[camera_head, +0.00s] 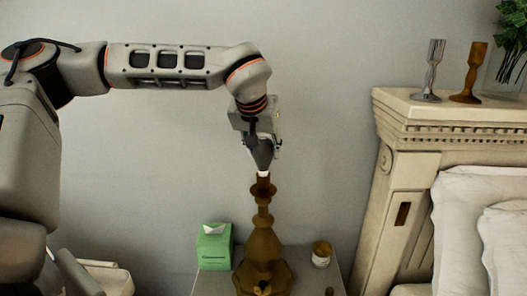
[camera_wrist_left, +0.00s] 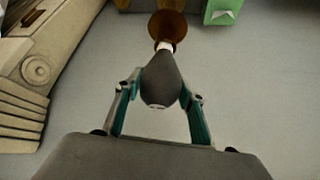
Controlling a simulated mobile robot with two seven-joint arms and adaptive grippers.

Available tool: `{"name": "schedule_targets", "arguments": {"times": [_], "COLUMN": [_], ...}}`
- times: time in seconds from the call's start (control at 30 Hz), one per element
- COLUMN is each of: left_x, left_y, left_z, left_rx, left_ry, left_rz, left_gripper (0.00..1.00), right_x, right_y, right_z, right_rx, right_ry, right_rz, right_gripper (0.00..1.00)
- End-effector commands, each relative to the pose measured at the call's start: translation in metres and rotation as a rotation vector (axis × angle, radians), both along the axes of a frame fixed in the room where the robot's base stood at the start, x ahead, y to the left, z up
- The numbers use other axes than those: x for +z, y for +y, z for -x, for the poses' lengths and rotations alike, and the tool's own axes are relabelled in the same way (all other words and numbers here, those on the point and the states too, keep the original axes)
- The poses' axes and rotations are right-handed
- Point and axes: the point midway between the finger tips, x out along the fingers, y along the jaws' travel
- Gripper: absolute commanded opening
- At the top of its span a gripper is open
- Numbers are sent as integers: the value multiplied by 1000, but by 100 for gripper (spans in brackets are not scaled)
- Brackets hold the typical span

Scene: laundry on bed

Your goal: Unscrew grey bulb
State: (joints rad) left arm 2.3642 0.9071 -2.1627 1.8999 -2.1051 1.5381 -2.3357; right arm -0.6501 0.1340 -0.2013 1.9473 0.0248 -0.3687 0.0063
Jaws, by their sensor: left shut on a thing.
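The grey bulb (camera_head: 262,157) is dark, with a white neck pointing down at the top of the brown lamp stand (camera_head: 263,243). My left gripper (camera_head: 264,146) comes from above and is shut on the bulb. In the left wrist view, the fingers of my left gripper (camera_wrist_left: 161,92) lie on both sides of the bulb (camera_wrist_left: 160,77). The white neck meets or sits just at the socket of the lamp stand (camera_wrist_left: 167,24); whether it is still threaded in cannot be told. The bulb stands about upright over the stand. My right gripper is not in view.
The stand is on a nightstand (camera_head: 212,283) with a green tissue box (camera_head: 214,247) on its left and a small jar (camera_head: 321,254) on its right. A carved headboard (camera_head: 400,170) and pillows (camera_head: 480,220) are at right. Two candlesticks (camera_head: 432,72) (camera_head: 470,75) stand on the headboard.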

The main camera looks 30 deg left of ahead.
Motion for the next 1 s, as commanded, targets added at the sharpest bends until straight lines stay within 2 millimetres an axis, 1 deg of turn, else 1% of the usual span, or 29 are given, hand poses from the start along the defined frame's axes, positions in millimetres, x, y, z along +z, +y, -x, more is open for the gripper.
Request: {"name": "schedule_targets", "arguments": {"times": [0.03, 0.13, 0.47, 0.63, 0.73, 1.0], "left_x": [-1, 0, -1, 1, 1, -1], "left_y": [-1, 0, 0, 0, 1, 1], "left_z": [0, 0, 0, 0, 1, 1], "left_rx": [48, 111, 147, 337, 406, 424], "left_ry": [3, 2, 3, 3, 4, 3], "left_rz": [-3, -2, -1, -4, -2, -1], "left_gripper": [18, 18, 18, 18, 18, 18], "right_x": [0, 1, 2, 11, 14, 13], "right_y": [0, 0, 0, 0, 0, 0], "right_z": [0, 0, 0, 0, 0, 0], "right_rx": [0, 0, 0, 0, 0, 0], "right_ry": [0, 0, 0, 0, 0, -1], "right_rz": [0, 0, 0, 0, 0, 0], "right_gripper": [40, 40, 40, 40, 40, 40]}}
